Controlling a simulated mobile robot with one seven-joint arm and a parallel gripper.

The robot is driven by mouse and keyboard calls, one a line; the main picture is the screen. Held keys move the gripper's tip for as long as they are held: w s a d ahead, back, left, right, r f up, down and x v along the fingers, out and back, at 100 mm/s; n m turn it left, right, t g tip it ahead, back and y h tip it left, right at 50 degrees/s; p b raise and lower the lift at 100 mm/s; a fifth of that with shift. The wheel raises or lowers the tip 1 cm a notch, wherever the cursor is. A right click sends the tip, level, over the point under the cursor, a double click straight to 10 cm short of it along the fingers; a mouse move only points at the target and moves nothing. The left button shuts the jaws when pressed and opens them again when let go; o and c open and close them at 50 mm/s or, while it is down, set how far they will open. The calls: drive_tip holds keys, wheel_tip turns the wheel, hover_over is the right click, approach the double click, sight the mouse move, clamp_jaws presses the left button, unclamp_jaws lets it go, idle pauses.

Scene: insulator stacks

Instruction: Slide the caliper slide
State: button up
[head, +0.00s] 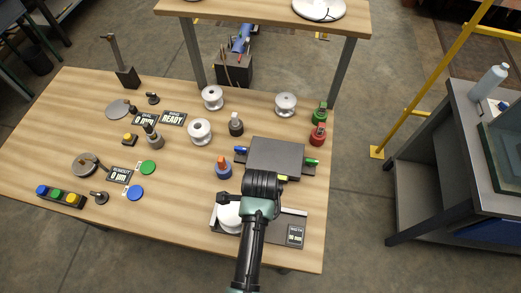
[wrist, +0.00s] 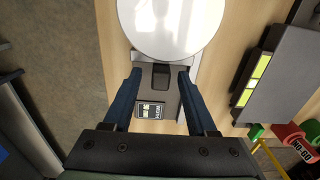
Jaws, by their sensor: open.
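The caliper (head: 293,212) lies at the front right of the table, with a small dark readout (head: 295,235) at its right end. A white round disc (head: 229,217) sits at its left end, partly hidden by my arm. In the wrist view, the disc (wrist: 170,25) fills the top and the readout (wrist: 151,110) lies below. The dark block that appears to be the caliper slide (wrist: 160,77) lies between them. My gripper (wrist: 159,76) is open, with its blue fingers on either side of the block. I cannot tell whether they touch it.
A dark grey box (head: 275,157) with coloured ends stands just behind the caliper. A red NO-GO piece (head: 318,133) and a green piece (head: 319,112) stand near the right edge.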

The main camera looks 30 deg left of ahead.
drive_tip(key=shift+f, duration=1.8)
clamp_jaws()
